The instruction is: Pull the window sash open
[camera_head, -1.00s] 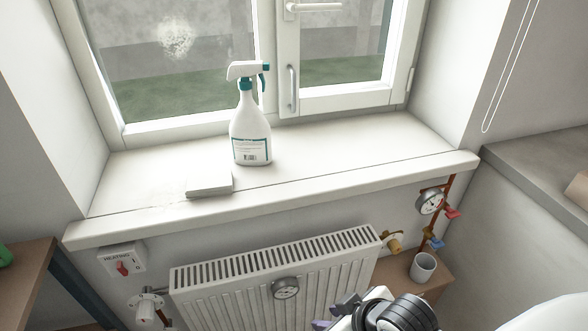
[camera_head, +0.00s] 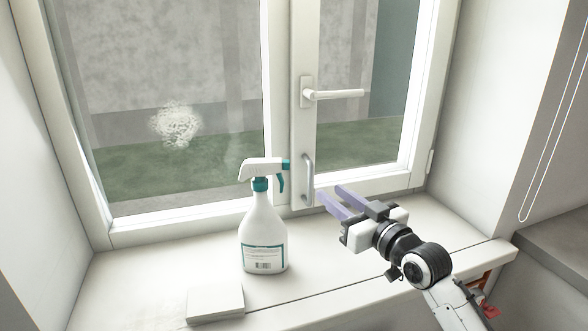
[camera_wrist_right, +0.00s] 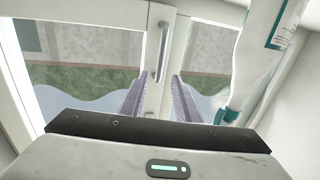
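The window sash (camera_head: 303,50) is the right-hand pane in a white frame and looks closed. It carries a white lever handle (camera_head: 335,94) lying level and, below it, a grey vertical pull handle (camera_head: 308,178). My right gripper (camera_head: 328,192) is open and empty, just right of the pull handle in the head view. In the right wrist view, the pull handle (camera_wrist_right: 165,50) stands ahead, in line with the gap between the two purple fingers (camera_wrist_right: 158,88). It looks apart from them. My left gripper is not in view.
A white spray bottle (camera_head: 263,235) with a teal trigger stands on the sill (camera_head: 140,280), close left of the pull handle. A pale flat block (camera_head: 215,301) lies at the sill's front edge. A white cord loop (camera_head: 548,150) hangs at the right wall.

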